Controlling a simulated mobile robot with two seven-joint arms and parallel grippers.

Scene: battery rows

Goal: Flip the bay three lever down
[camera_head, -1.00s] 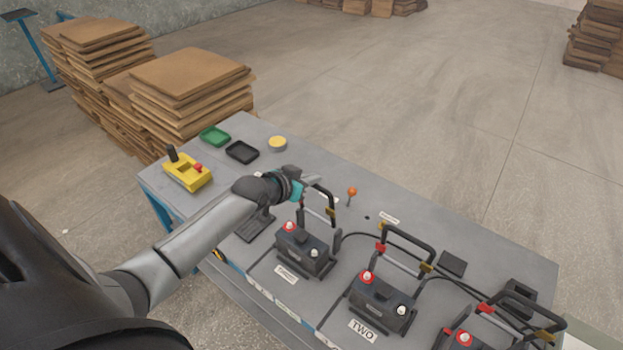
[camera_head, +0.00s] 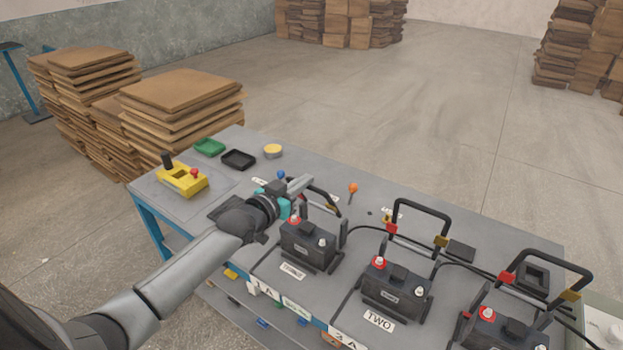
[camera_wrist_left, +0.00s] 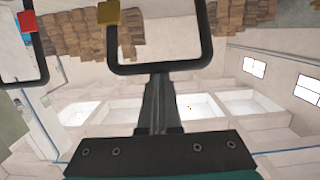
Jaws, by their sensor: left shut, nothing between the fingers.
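The bay three lever, a black U-shaped handle (camera_head: 324,194) with a yellow clip, stands raised behind the leftmost battery (camera_head: 308,246); my arm hides part of it in the head view. The label in front of this battery is too small to read surely. My left gripper (camera_head: 304,182) is shut and empty, at the handle's top left. In the left wrist view, the shut fingers (camera_wrist_left: 158,80) point at the crossbar of this handle (camera_wrist_left: 165,67); I cannot tell whether they touch. My right gripper is not in view.
A battery labelled TWO (camera_head: 394,286) and another at right (camera_head: 495,332) have raised handles (camera_head: 421,205) (camera_head: 548,261). An orange-topped stick (camera_head: 353,189) and a blue-topped one (camera_head: 282,175) stand behind. A yellow control box (camera_head: 183,180) and trays (camera_head: 238,159) are at the table's left.

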